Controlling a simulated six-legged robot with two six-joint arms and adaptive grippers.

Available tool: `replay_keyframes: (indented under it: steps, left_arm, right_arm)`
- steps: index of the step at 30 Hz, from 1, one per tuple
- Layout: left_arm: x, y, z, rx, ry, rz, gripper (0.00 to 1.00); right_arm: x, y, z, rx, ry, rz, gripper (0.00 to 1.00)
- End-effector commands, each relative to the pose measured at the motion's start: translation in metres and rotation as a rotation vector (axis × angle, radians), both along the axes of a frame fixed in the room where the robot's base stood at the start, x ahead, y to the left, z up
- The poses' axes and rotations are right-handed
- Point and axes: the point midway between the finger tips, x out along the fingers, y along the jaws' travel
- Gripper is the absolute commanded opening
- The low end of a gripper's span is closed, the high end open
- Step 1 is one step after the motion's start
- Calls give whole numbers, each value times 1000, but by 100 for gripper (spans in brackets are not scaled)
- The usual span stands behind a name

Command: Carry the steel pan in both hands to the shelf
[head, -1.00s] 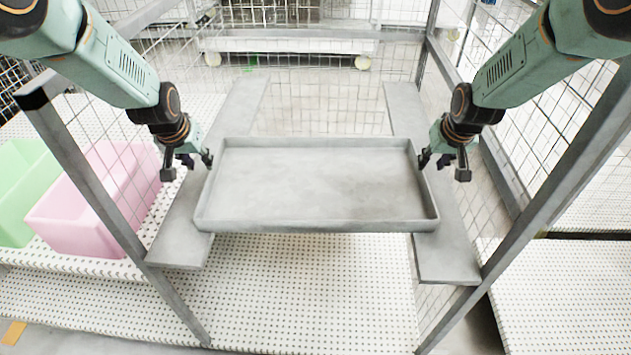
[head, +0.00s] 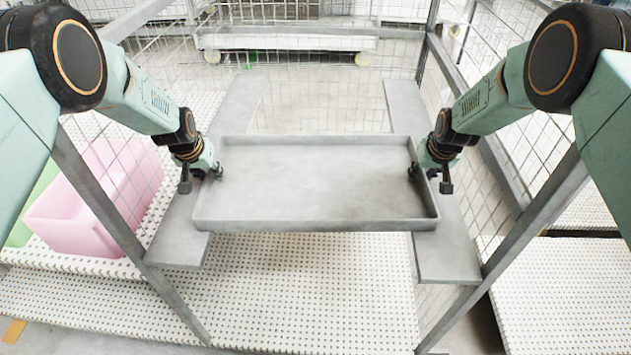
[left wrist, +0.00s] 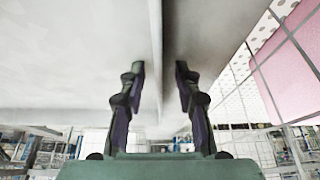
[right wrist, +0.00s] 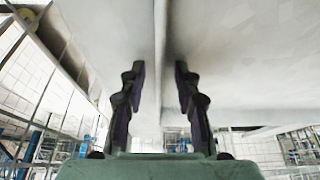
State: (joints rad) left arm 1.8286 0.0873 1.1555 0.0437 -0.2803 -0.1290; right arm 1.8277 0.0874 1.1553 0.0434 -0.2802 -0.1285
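The steel pan (head: 315,185) is a shallow grey rectangular tray. It lies level across two grey ledges, the left one (head: 178,240) and the right one (head: 447,255). My left gripper (head: 202,175) is at the pan's left rim, and my right gripper (head: 430,175) is at its right rim. In the left wrist view my fingers (left wrist: 160,68) are apart, with the pan's wall between them and a gap on each side. In the right wrist view the fingers (right wrist: 160,68) also stand open astride the opposite wall.
Grey posts and wire mesh (head: 120,195) flank the pan on both sides. A pink bin (head: 85,210) and part of a green bin stand at the left on a white perforated surface (head: 300,290). A white cart (head: 290,42) is behind.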

Motion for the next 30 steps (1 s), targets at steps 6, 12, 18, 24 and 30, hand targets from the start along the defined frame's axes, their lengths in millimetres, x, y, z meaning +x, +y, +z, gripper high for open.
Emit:
replay_keyframes:
  steps: [6,12,18,24,30]
  left_arm:
    - [-1,0,-1,0,1,0,17]
    - [-1,0,-1,0,1,0,0]
    - [-1,0,-1,0,1,1,0]
    - [-1,0,-1,0,2,1,0]
    - [-1,0,-2,0,3,1,0]
  right_arm:
    - [0,0,0,0,0,0,16]
    - [0,0,0,0,0,0,0]
    - [0,0,0,0,0,0,0]
    - [-1,0,0,0,1,0,0]
    - [-1,0,-1,0,1,0,0]
